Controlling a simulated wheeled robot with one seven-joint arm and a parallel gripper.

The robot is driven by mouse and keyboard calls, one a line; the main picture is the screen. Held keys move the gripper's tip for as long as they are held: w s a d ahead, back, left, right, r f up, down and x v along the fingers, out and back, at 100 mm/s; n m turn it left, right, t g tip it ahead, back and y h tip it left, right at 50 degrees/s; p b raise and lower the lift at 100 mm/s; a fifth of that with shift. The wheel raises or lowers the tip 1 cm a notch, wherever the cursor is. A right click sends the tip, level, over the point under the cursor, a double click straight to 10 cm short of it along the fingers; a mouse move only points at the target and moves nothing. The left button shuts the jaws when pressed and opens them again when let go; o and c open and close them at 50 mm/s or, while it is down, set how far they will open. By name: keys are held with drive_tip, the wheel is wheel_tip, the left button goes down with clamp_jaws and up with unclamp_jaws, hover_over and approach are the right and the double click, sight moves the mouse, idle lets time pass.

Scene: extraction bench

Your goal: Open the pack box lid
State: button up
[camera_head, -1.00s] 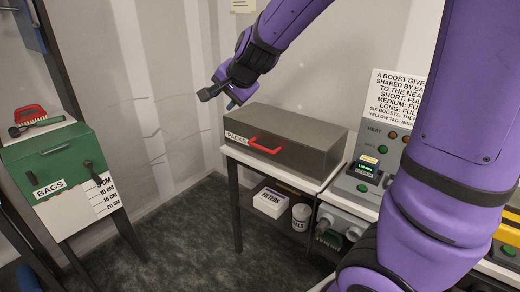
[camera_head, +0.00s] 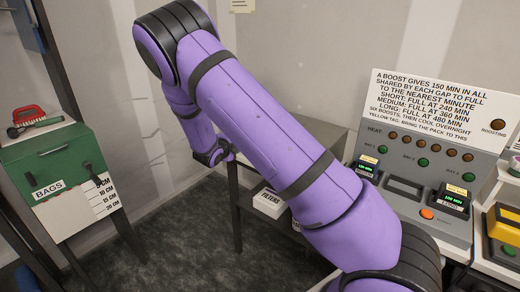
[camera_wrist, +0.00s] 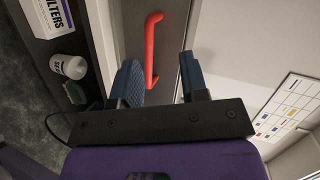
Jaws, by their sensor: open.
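The pack box is a grey box on a white-topped stand. In the head view my arm hides most of it, and only part of its lid (camera_head: 318,137) shows. In the wrist view its dark front face (camera_wrist: 130,30) carries a red bar handle (camera_wrist: 151,48). My gripper (camera_wrist: 160,74) is open with its two blue fingers pointing toward that face. The handle's near end appears between the fingers, beside the left one; I cannot tell whether they touch. The head view shows my gripper (camera_head: 215,156) only partly, in front of the box. The lid looks shut.
A white FILTERS box (camera_head: 269,203) and a white jar (camera_wrist: 70,66) are on the shelf under the pack box. A control panel (camera_head: 425,165) stands to the right. A green BAGS box (camera_head: 55,160) stands at left, with open floor between.

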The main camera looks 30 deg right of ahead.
drive_tip(key=s+d+f+m+g+h, duration=0.1)
drive_tip(key=s+d+f+m+h, duration=0.15)
drive_tip(key=f+m+h, duration=0.4)
drive_tip(key=shift+n+h, duration=0.45)
drive_tip(key=shift+n, duration=0.3)
drive_tip(key=x, duration=0.6)
drive_tip(key=f+x, duration=0.1)
drive_tip(key=x, duration=0.2)
drive_tip(key=shift+s+d+r, duration=0.1)
drive_tip(key=shift+s+d, duration=0.15)
drive_tip(key=shift+d, duration=0.1)
clamp_jaws()
